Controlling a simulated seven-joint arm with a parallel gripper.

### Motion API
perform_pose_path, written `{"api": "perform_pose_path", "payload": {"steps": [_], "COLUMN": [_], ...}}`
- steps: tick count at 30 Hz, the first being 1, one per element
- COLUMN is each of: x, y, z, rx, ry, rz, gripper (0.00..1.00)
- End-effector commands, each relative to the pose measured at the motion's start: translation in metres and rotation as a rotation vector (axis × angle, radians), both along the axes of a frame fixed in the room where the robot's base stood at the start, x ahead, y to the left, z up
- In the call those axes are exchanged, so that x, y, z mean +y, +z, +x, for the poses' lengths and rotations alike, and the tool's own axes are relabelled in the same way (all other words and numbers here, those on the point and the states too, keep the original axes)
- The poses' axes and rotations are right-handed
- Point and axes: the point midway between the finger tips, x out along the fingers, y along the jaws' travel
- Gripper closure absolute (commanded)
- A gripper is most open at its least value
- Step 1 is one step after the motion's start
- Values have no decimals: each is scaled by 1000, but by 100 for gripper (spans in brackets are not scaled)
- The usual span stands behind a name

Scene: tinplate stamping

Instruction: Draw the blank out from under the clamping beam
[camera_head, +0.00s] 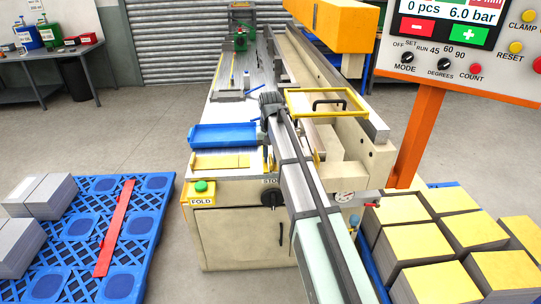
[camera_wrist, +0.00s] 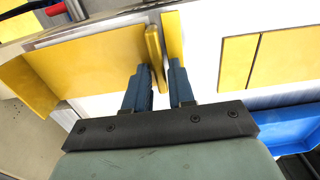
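In the wrist view a yellow blank (camera_wrist: 95,62) lies flat to the left, with a narrow yellow flange (camera_wrist: 154,52) standing up at its right edge. My gripper (camera_wrist: 160,68) has its two blue fingers apart, one on each side of this flange; a gap shows beside the right finger. A further narrow yellow strip (camera_wrist: 173,36) is just beyond the right finger. In the head view my arm hides the fingers and most of the blank. I cannot clearly tell which part is the clamping beam; a pale bar runs along the blank's upper edge in the wrist view.
Yellow pieces (camera_head: 221,161) lie on the bench left of my arm, beside a blue tray (camera_head: 223,135). A yellow frame with a black handle (camera_head: 327,103) is right of my arm. Yellow-topped stacks (camera_head: 441,283) stand at right. A blue pallet (camera_head: 80,228) is at left.

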Motion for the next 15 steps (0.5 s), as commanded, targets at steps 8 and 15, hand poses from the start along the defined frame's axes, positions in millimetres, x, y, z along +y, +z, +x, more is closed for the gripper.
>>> {"api": "perform_pose_path", "payload": {"steps": [8, 15], "x": [0, 0], "y": [0, 4], "z": [0, 0], "rx": [0, 0], "ry": [0, 0], "rz": [0, 0], "gripper": [59, 59]}}
